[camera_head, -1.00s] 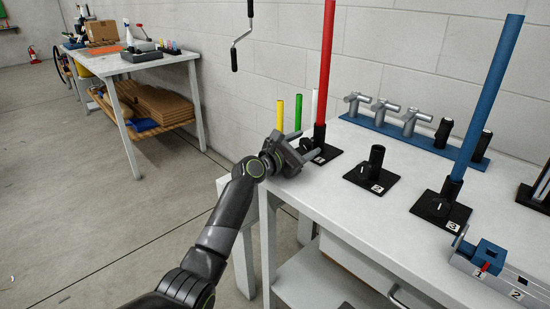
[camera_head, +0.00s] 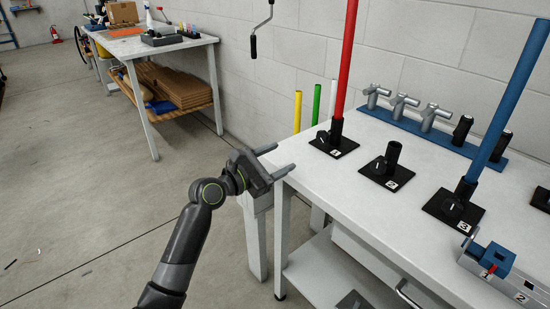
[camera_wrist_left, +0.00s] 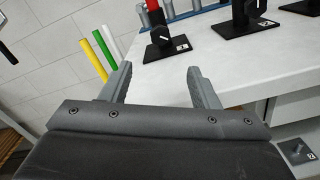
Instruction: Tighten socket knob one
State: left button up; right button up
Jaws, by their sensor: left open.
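Socket one is a black base plate (camera_head: 334,148) labelled 1 at the table's back left, with a red pole (camera_head: 346,60) standing in it. Its black knob (camera_head: 322,137) is on the left side of the socket. In the left wrist view, socket one (camera_wrist_left: 160,52) shows beyond the fingers. My left gripper (camera_head: 284,158) is open and empty at the table's left edge, left of and apart from the knob. Its two fingers also show in the left wrist view (camera_wrist_left: 158,72), with nothing between them. My right gripper is not in view.
Empty socket two (camera_head: 388,172) and socket three (camera_head: 454,208) with a blue pole (camera_head: 510,95) stand to the right. A blue rack (camera_head: 430,130) of metal fittings lies behind. Yellow (camera_head: 297,112) and green poles stand beyond the table's left edge. A crank handle hangs on the wall.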

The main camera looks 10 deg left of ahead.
pick_arm(q)
jog(key=shift+s+a, duration=0.15)
jog(key=shift+s, duration=0.1)
